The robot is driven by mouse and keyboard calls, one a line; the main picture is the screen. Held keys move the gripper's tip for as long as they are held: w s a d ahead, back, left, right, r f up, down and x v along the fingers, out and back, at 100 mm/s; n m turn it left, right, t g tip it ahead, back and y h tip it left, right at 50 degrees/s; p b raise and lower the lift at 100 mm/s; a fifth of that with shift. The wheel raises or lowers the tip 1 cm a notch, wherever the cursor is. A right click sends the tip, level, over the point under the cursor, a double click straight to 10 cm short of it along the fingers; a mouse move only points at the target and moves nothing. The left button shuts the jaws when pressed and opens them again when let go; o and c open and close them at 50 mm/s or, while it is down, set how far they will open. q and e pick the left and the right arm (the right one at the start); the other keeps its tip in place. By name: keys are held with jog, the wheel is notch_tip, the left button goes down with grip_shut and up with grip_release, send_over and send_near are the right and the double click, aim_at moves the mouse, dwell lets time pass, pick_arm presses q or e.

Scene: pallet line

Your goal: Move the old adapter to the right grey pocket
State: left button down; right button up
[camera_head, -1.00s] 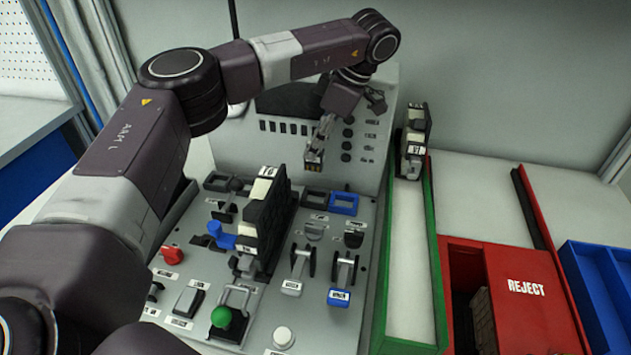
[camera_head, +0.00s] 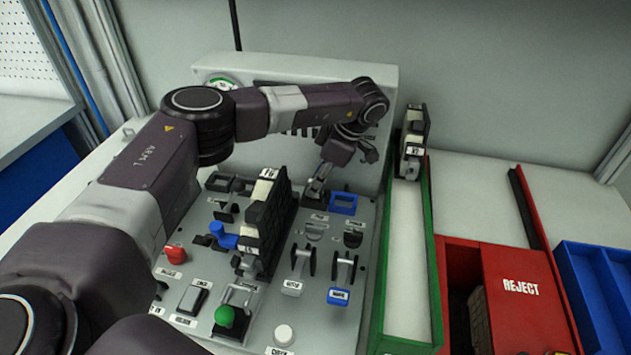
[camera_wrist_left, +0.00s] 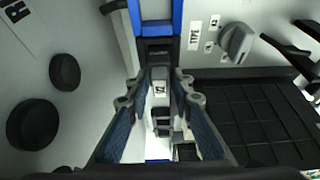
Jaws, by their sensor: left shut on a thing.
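My left gripper (camera_head: 316,192) reaches down at the right grey pocket (camera_head: 307,201), just left of the blue pocket (camera_head: 343,203). It is shut on the old adapter, which the fingers and the pocket area mostly hide in the head view. In the left wrist view the adapter (camera_wrist_left: 160,90) shows as a small labelled piece between the two fingers. I cannot tell how deep it sits in the pocket. The left grey pocket (camera_head: 217,182) is at the panel's back left. My right gripper is not in view.
A tall black module block (camera_head: 268,215) stands on the panel left of the gripper. A green-edged tray (camera_head: 432,265) and a red reject bin (camera_head: 520,288) are to the right.

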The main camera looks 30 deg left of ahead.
pick_arm(q)
jog(key=c, duration=1.7)
grip_release()
jog(key=shift+r, duration=0.1)
jog(key=b+v, duration=0.2)
jog(key=v, duration=1)
jog(key=shift+b, duration=0.3)
